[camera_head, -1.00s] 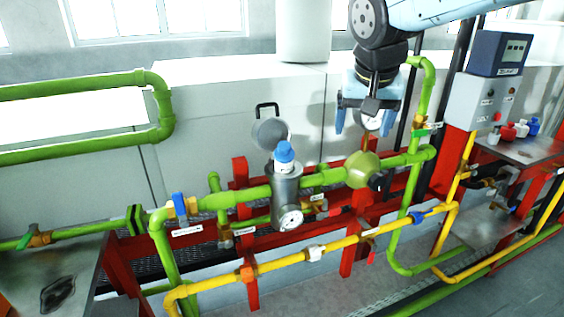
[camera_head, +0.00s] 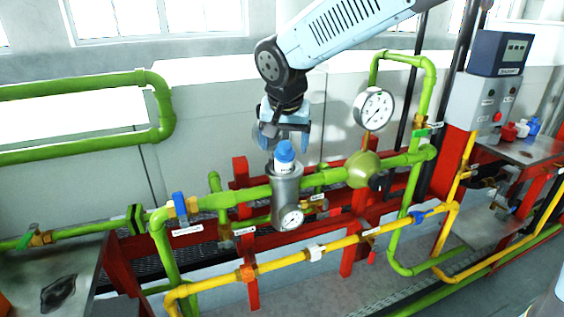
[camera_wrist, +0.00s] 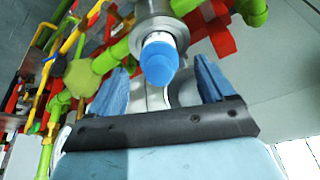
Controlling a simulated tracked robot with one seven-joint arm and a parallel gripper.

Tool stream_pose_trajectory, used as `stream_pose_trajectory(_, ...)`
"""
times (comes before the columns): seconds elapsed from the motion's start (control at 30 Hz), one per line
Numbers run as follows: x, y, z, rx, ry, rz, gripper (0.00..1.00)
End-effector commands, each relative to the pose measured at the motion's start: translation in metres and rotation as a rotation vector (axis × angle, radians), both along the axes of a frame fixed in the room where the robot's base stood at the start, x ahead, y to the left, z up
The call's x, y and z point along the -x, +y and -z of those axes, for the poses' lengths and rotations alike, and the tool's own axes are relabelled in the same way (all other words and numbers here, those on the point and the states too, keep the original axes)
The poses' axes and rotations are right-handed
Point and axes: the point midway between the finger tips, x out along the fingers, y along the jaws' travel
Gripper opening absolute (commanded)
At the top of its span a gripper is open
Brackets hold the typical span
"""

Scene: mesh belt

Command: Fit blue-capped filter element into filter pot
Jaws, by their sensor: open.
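The blue-capped filter element (camera_head: 285,155) stands upright in the mouth of the grey filter pot (camera_head: 286,195), its cap and a white band showing above the rim. In the wrist view the blue cap (camera_wrist: 159,66) lies ahead of the fingers, with the pot (camera_wrist: 152,22) beyond it. My gripper (camera_head: 284,140) is above and just behind the cap in the head view. In the wrist view my gripper (camera_wrist: 158,88) has its two blue fingers spread wide, one either side of the cap, with nothing held. How deep the element sits is hidden.
Green pipes (camera_head: 240,195) run left and right of the pot. A pressure gauge (camera_head: 374,108) stands to the right of my gripper. A yellow pipe (camera_head: 345,243) runs in front.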

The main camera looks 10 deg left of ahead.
Motion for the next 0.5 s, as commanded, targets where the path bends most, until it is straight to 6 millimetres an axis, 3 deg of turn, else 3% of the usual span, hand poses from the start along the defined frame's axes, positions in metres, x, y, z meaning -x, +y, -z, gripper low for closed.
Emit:
stream_pose_trajectory(0.33,-0.008,0.002,0.018,0.0,0.0,-0.001,0.82)
stream_pose_trajectory(0.5,-0.016,0.003,0.037,0.002,0.002,-0.002,0.82)
